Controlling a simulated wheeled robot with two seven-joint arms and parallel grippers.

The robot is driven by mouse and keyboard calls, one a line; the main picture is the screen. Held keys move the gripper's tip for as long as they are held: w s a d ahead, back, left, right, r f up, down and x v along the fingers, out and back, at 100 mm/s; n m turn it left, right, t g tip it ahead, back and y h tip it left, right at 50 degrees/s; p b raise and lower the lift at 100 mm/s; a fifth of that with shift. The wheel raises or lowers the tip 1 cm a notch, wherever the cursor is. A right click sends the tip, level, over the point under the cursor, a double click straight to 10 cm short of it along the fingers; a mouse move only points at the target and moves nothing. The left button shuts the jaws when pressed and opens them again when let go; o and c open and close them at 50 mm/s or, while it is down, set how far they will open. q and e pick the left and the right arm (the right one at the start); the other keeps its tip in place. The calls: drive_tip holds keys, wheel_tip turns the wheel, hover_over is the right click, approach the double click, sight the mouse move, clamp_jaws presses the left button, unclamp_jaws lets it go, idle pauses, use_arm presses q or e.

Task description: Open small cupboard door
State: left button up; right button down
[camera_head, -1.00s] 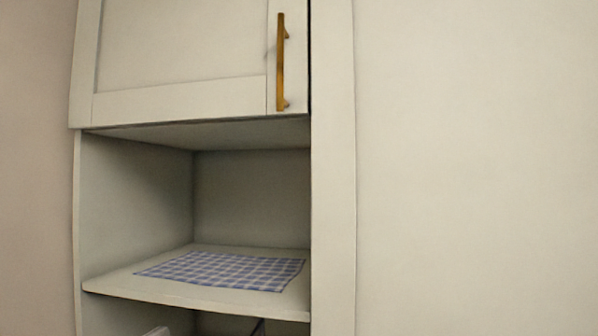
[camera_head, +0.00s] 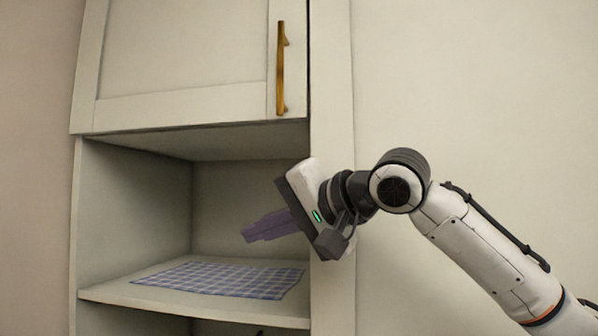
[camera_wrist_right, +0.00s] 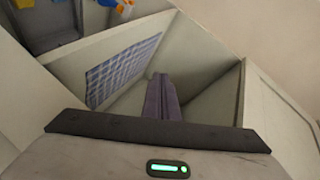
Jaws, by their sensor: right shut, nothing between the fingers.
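The cupboard door (camera_head: 185,60) is a pale panelled door at the top of the cabinet, and it looks closed. Its vertical brass handle (camera_head: 281,68) is near the door's right edge. My right gripper (camera_head: 250,232) is in front of the open niche, below the handle and apart from it. Its purple-grey fingers are together with nothing between them. In the right wrist view the shut fingers (camera_wrist_right: 162,98) point toward the niche. My left gripper is not in view.
Below the door is an open shelf (camera_head: 110,292) with a blue checked cloth (camera_head: 225,277) on it. A pale cabinet side post (camera_head: 332,100) stands right of the door. Plain wall (camera_head: 480,80) lies to the right. In the right wrist view, colourful items (camera_wrist_right: 118,5) show at the top left.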

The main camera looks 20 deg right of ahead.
drive_tip(key=s+d+r+m+t, duration=0.1)
drive_tip(key=s+d+r, duration=0.1)
drive_tip(key=r, duration=0.4)
drive_tip(key=s+d+r+m+t, duration=0.1)
drive_tip(key=s+d+r+m, duration=0.15)
drive_tip(key=r, duration=0.35)
drive_tip(key=m+t, duration=0.2)
drive_tip(key=m, duration=0.1)
approach(298, 84)
drive_tip(key=shift+y, duration=0.4)
drive_tip(key=w+a+p, duration=0.1)
drive_tip(key=w+a, duration=0.1)
drive_tip(key=w+a+f+p, duration=0.1)
drive_tip(key=w+a, duration=0.1)
drive_tip(key=w, duration=0.1)
drive_tip(key=shift+w+a, duration=0.15)
drive_tip(key=shift+a, duration=0.05)
drive_tip(key=shift+w+a, duration=0.25)
drive_tip(key=shift+w, duration=0.2)
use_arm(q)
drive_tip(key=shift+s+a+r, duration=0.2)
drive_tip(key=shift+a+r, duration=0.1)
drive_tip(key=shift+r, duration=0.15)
use_arm(e)
drive_tip(key=shift+f, duration=0.1)
